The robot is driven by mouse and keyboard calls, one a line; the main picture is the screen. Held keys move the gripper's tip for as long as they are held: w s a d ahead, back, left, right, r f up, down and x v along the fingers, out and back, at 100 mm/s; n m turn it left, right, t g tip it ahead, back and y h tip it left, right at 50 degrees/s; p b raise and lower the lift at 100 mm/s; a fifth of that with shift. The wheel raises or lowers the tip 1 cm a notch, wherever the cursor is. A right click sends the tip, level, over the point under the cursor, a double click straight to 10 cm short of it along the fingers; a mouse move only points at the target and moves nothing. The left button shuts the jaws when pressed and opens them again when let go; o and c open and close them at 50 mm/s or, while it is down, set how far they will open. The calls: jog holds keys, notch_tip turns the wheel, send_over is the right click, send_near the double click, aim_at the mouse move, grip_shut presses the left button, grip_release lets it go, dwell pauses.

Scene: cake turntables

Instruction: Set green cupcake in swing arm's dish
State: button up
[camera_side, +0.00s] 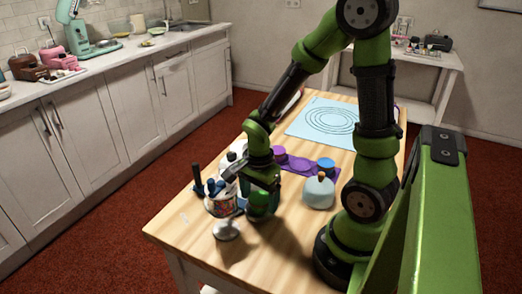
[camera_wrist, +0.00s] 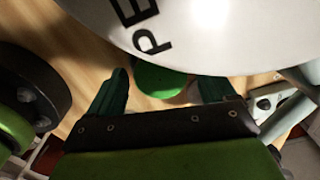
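The green cupcake (camera_wrist: 163,80) shows as a round green shape between the two fingers of my gripper (camera_wrist: 162,88) in the wrist view, with a narrow gap on each side. The fingers are apart and look open. In the side view my gripper (camera_side: 262,208) points down low over the near part of the wooden table, and a green shape shows at its fingers. I cannot tell which part is the swing arm's dish.
A patterned pot with dark-handled tools (camera_side: 219,204) and a small white stand (camera_side: 227,230) are left of my gripper. A pale blue domed item (camera_side: 319,191), a blue item (camera_side: 326,167) and a purple tray (camera_side: 297,164) are to the right. A blue mat (camera_side: 318,121) lies behind.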

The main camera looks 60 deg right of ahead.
aim_at(259, 198)
notch_tip(259, 198, up, 12)
jog(key=s+a+r+n+t+y, duration=0.1)
jog(key=a+r+n+t, duration=0.6)
jog(key=n, duration=0.9)
jog(key=shift+s+r+y, duration=0.2)
jog(key=shift+r+y, duration=0.3)
jog(key=shift+r, duration=0.25)
